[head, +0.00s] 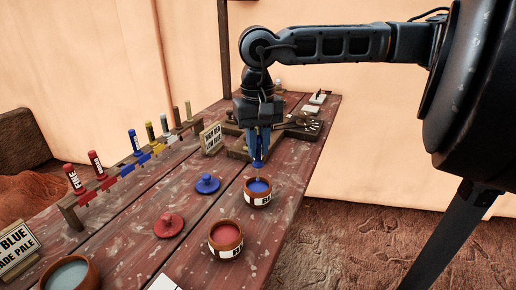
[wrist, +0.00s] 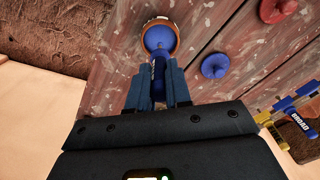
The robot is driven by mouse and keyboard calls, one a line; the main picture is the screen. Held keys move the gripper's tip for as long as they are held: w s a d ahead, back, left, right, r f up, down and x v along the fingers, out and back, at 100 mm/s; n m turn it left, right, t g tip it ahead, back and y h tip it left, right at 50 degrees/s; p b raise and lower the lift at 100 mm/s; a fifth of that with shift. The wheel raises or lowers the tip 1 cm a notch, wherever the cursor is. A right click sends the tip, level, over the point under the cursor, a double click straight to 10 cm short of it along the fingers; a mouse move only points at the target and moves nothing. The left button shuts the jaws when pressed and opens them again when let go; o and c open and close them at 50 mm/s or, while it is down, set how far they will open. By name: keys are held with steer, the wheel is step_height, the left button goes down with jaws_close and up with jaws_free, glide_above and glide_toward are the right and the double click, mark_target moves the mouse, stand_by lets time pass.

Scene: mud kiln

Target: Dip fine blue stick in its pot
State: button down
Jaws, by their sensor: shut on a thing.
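My gripper (head: 258,150) is shut on a blue stick (head: 257,163), held upright with its thin end down. The stick also shows between the fingers in the wrist view (wrist: 158,72). The blue pot (head: 257,198), a brown clay pot with a white label and blue paint, stands right under it. It also shows at the top of the wrist view (wrist: 160,30). The stick's lower end is at the pot's mouth; I cannot tell if it touches the paint. A blue lid (head: 207,184) lies on the table left of the pot.
A red pot (head: 226,240) and red lid (head: 168,225) are nearer. A wooden rack (head: 118,176) with several coloured sticks runs along the left. A sign (head: 211,137) and wooden tray (head: 238,152) are behind. The table's right edge is near the blue pot.

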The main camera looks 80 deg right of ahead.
steer(key=shift+r+p, duration=0.55)
steer(key=shift+r, duration=1.5)
